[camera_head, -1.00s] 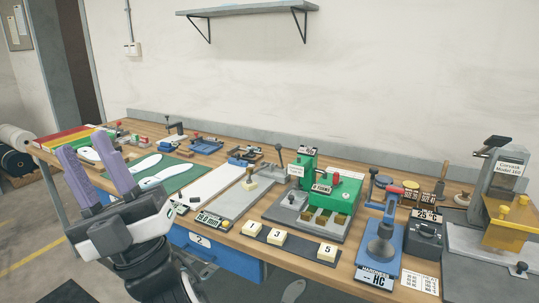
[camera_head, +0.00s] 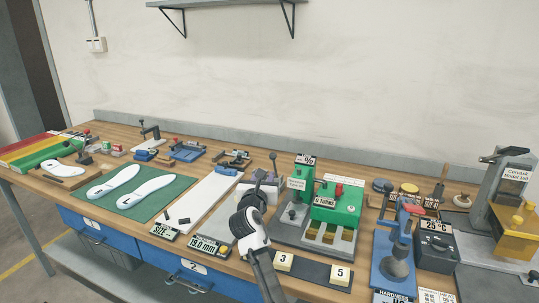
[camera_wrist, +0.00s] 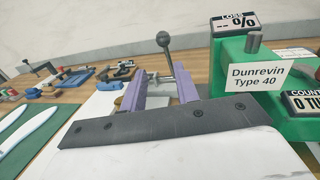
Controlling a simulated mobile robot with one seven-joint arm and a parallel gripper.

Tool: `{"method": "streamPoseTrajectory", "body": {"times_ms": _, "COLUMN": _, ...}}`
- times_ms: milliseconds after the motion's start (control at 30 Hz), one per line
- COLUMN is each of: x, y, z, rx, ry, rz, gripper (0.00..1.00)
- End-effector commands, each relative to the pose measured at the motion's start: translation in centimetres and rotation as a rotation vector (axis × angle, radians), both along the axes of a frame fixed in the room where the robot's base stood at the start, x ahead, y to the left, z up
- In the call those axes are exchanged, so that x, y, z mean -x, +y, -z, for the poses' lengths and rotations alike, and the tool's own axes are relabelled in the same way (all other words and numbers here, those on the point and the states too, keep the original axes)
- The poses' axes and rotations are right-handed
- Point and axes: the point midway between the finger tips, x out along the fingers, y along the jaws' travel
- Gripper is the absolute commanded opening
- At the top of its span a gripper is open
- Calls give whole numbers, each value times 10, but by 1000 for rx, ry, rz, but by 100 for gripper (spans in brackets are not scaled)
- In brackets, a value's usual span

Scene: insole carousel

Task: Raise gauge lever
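The gauge lever (camera_head: 273,163) is a thin dark rod with a ball knob, standing nearly upright at the back of the thickness gauge. In the wrist view the lever (camera_wrist: 168,58) rises beyond my fingers, toward the right finger. The gauge's display (camera_head: 203,246) reads about 19.0 mm and lies at the front of its grey plate (camera_head: 217,221). My gripper (camera_head: 264,183) is over the right part of this plate and hides part of the gauge. In the wrist view my gripper (camera_wrist: 160,80) has its two purple fingers apart, with no object visibly held.
A green machine (camera_head: 335,205) labelled Dunrevin Type 40 stands close on the right. Numbered blocks (camera_head: 284,261) sit in front, beside my arm. A white size board (camera_head: 192,203) and green mat (camera_head: 139,199) with insoles lie left. A blue hardness tester (camera_head: 393,265) stands farther right.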

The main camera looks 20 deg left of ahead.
Motion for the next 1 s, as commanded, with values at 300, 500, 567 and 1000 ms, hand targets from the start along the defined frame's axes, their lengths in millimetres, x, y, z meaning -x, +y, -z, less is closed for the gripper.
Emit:
{"method": "streamPoseTrajectory", "body": {"times_ms": 300, "x": -29, "y": -4, "z": 4, "rx": 59, "ry": 9, "rz": 26, "gripper": 31}}
{"method": "streamPoseTrajectory", "body": {"times_ms": 500, "x": -63, "y": 1, "z": 3, "rx": 58, "ry": 9, "rz": 25, "gripper": 31}}
{"method": "streamPoseTrajectory", "body": {"times_ms": 567, "x": -72, "y": 3, "z": 4, "rx": 59, "ry": 8, "rz": 25, "gripper": 31}}
{"method": "streamPoseTrajectory", "body": {"times_ms": 1000, "x": -129, "y": 11, "z": 5, "rx": 57, "ry": 8, "rz": 24, "gripper": 31}}
